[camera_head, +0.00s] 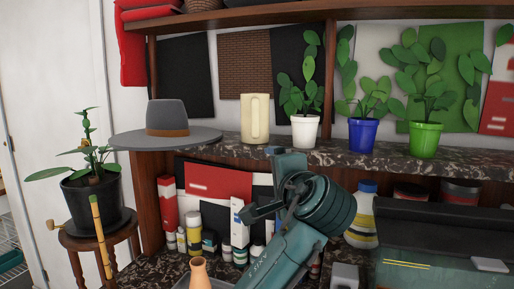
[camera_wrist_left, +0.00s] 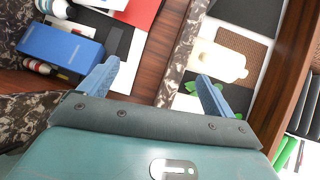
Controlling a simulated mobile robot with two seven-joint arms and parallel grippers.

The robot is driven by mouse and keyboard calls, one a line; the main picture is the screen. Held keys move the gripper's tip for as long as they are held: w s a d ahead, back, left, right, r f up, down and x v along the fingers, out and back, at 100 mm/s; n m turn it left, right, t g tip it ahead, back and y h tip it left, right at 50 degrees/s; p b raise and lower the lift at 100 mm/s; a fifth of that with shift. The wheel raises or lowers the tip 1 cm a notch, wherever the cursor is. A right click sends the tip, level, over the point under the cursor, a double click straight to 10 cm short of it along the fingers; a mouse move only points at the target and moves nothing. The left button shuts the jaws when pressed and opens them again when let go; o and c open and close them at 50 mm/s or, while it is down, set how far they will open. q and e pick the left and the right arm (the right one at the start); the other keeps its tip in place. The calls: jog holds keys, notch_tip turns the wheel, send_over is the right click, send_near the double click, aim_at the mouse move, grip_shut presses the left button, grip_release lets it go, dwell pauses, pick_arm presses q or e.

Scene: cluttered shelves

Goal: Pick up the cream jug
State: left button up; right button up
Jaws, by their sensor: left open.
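The cream jug (camera_head: 255,118) stands upright on the marble-patterned shelf (camera_head: 231,150), between the grey hat and a white pot. In the left wrist view the jug (camera_wrist_left: 217,62) appears tilted, near the right finger and beyond the fingertips. My left gripper (camera_head: 268,190) is below and slightly right of the jug, in front of the shelf edge. In the wrist view this gripper (camera_wrist_left: 158,70) has its blue fingers spread, with nothing held between them. My right gripper is not in view.
A grey hat (camera_head: 166,125) lies left of the jug. Plants in white (camera_head: 305,132), blue (camera_head: 362,135) and green (camera_head: 424,140) pots stand to its right. Several bottles and boxes crowd the lower shelf. A wooden upper shelf (camera_head: 231,18) runs above the jug.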

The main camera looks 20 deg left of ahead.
aim_at(256, 119)
pick_arm(q)
notch_tip(256, 119, up, 10)
jog(key=s+y, duration=0.2)
jog(key=y, duration=0.1)
jog(key=shift+n, duration=0.3)
jog(key=x, duration=0.2)
jog(key=p+x, duration=0.1)
jog(key=x, duration=0.1)
jog(key=p+x, duration=0.1)
jog(key=x, duration=0.1)
jog(key=shift+w+r, duration=0.3)
jog(key=shift+r, duration=0.1)
jog(key=shift+d+p+x, duration=0.25)
jog(key=shift+p+x, duration=1.05)
jog(key=shift+x, duration=1.55)
jog(key=shift+w+f, duration=0.1)
jog(key=shift+w, duration=0.1)
jog(key=shift+c, duration=0.4)
jog(key=c, duration=1)
jog(key=shift+c, duration=0.3)
